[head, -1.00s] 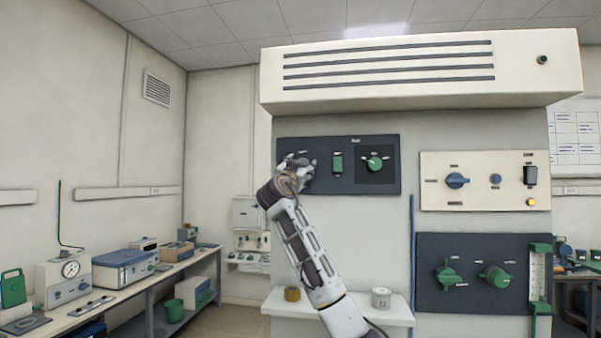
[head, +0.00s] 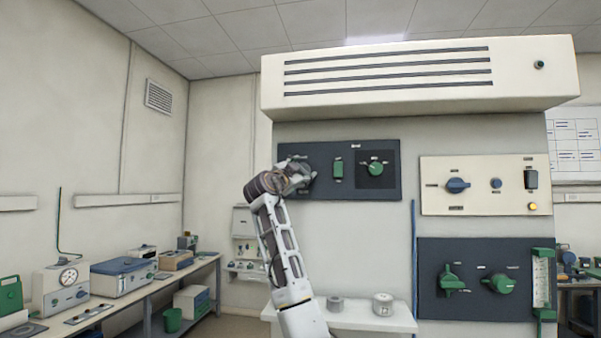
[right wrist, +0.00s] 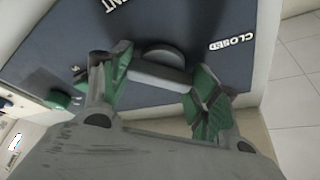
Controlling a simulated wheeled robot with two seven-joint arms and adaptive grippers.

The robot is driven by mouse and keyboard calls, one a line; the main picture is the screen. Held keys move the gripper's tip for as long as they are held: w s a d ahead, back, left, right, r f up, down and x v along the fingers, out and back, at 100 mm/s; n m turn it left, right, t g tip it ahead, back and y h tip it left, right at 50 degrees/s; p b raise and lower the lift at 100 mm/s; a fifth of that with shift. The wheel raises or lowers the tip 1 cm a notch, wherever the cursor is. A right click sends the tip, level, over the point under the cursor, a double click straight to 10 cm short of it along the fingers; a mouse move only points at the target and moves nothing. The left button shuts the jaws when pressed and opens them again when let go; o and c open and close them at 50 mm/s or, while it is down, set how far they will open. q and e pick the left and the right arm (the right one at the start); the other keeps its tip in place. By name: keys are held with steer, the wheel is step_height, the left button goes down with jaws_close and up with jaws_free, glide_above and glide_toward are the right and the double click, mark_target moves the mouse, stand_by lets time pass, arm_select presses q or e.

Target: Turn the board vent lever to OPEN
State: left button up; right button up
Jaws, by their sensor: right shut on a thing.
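The vent lever (right wrist: 158,73) is a grey handle on a dark board (right wrist: 190,25). In the right wrist view it lies between my right gripper's green-padded fingers (right wrist: 160,84), which are shut on it. The word CLOSED is printed to its right, and part of the word VENT shows at the top edge. Another label left of the lever is mostly hidden by a finger. In the head view my right gripper (head: 298,176) is at the left end of the dark upper board (head: 318,152) and hides the lever. My left gripper is not in view.
A green switch (head: 338,168) and a green knob (head: 375,169) sit right of my gripper on the same board. A cream panel (head: 480,205) and a lower dark panel (head: 430,290) are further right. A shelf (head: 360,320) with small items lies below. An overhanging hood (head: 420,105) is above.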

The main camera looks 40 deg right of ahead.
steer(key=shift+m+g+y+p, duration=0.45)
steer(key=shift+m+p, duration=0.5)
steer(key=shift+m, duration=0.75)
steer(key=shift+m+g+y+p, duration=0.3)
steer(key=shift+m+g+p, duration=0.45)
steer(key=shift+m, duration=0.95)
steer(key=shift+m+g+y+p, duration=0.4)
steer(key=shift+m+p, duration=0.7)
steer(key=shift+m, duration=0.6)
steer(key=o, duration=1)
steer(key=shift+r, duration=0.1)
